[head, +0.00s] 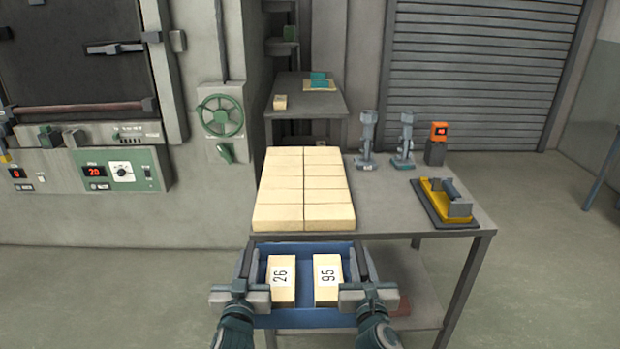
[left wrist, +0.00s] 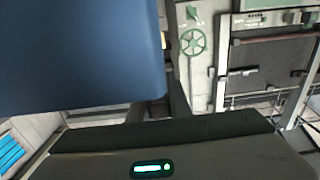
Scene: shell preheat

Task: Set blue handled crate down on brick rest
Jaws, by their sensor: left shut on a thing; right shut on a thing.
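The blue handled crate (head: 305,319) is held level in front of the near edge of the table, between my two grippers. It holds two cream blocks, marked 26 (head: 281,288) and 95 (head: 328,288). My left gripper (head: 241,290) is shut on the crate's left handle, and my right gripper (head: 367,290) is shut on its right handle. The brick rest (head: 303,189), a flat bed of cream bricks, lies on the table just beyond the crate. In the left wrist view the crate's blue wall (left wrist: 75,60) fills the upper left.
The grey table (head: 385,205) carries two grey stands (head: 366,145) (head: 403,145), an orange device (head: 438,132) and a yellow tool on a dark mat (head: 446,203), all right of the bricks. A furnace with control panels (head: 120,170) stands at left. The brick rest's top is clear.

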